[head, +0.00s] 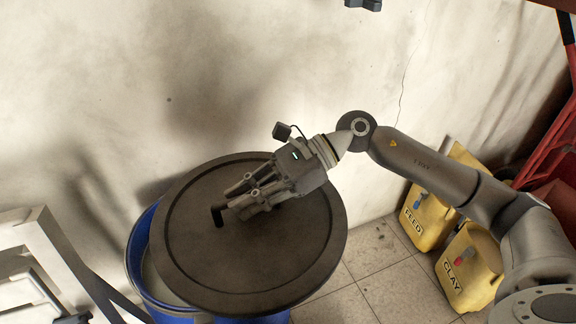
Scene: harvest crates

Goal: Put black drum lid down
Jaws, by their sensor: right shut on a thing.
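The black drum lid (245,262) is a wide, round, dark disc with a raised rim and a small black handle (218,216). My right gripper (232,206) reaches in from the right and is shut on the lid at its handle. The blue drum (135,262) stands under the lid. The lid sits off to the right of the drum, so part of the drum's opening (152,280) shows at the left. I cannot tell whether the lid touches the drum's rim. I do not see my left gripper.
Yellow containers marked FEED (422,222) and CLAY (466,268) stand on the tiled floor at the right. A red metal frame (545,135) is at the far right. A pale frame (30,238) stands at the left. The stained wall is behind. Tiles (362,262) right of the drum are clear.

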